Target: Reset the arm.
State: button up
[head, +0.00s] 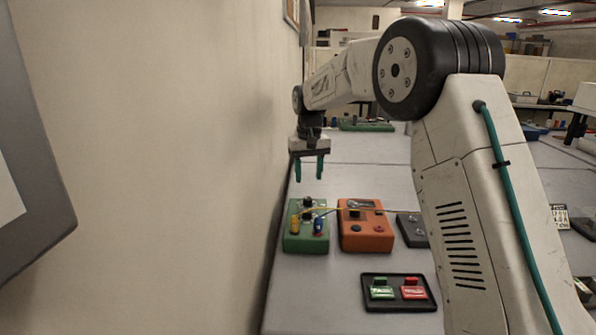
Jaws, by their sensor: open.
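My arm reaches forward from the right side of the head view. My gripper (309,168) hangs from its end with two teal fingers pointing down. The fingers are apart, and nothing shows between them. The gripper appears above and behind a green box (292,241) on the grey table (310,287). I cannot tell the exact height of the fingertips above the table.
The green box has knobs and a yellow and a blue part. A wire runs over an orange box (366,237) towards a dark box (412,232). A black tray (398,305) holds a green (382,293) and a red piece (413,293). A beige wall (180,150) stands close left.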

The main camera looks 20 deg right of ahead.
jog(key=shift+g, duration=0.4)
jog(key=s+f, duration=0.2)
jog(key=s, duration=0.1)
jog(key=shift+d+f, duration=0.1)
jog(key=shift+f, duration=0.2)
jog(key=s+d+r+t, duration=0.1)
jog(key=s+r, duration=0.2)
jog(key=s, duration=2)
jog(key=s+d+r+t, duration=0.1)
jog(key=s+d+r, duration=0.1)
jog(key=s, duration=2)
jog(key=shift+s+r, duration=0.4)
jog(key=shift+r, duration=0.25)
